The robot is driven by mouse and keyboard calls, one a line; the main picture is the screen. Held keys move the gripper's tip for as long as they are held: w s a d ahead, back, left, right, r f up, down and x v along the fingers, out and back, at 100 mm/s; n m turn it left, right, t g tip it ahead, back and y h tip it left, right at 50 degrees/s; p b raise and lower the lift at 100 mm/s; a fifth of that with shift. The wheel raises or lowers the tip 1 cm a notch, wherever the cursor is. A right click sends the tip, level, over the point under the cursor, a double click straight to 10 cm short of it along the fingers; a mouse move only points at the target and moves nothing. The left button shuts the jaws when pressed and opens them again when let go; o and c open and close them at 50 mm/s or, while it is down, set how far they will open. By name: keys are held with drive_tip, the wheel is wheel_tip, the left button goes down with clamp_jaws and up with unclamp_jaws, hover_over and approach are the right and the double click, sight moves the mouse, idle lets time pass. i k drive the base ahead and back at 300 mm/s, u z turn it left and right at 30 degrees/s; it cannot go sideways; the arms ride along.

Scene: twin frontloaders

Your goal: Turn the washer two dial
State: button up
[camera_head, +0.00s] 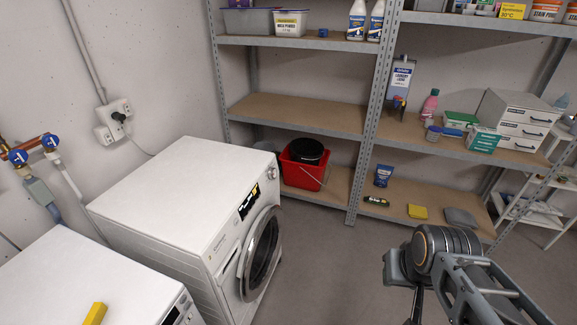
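Two white front-loading washers stand at the left. The farther washer (185,210) shows its dark round door (262,252), a small lit display (249,200) and a round dial (272,173) at the right end of its panel. The nearer washer (95,285) is cut off by the bottom edge; only its top and a bit of its panel show, with no dial visible. Nothing visible marks which one is washer two. My arm is at the lower right, well apart from both washers. I cannot make out any gripper fingers.
A yellow object (95,313) lies on the nearer washer. A metal shelf unit (290,122) with bottles and boxes stands along the back. A red bucket (303,170) sits on its low shelf beside the farther washer. The grey floor (325,270) between washers and arm is clear.

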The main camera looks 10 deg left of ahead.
sight(272, 173)
drive_tip(key=u, duration=0.25)
drive_tip(key=i, duration=0.7)
drive_tip(key=u, duration=1)
drive_tip(key=i, duration=0.5)
drive_tip(key=u, duration=0.5)
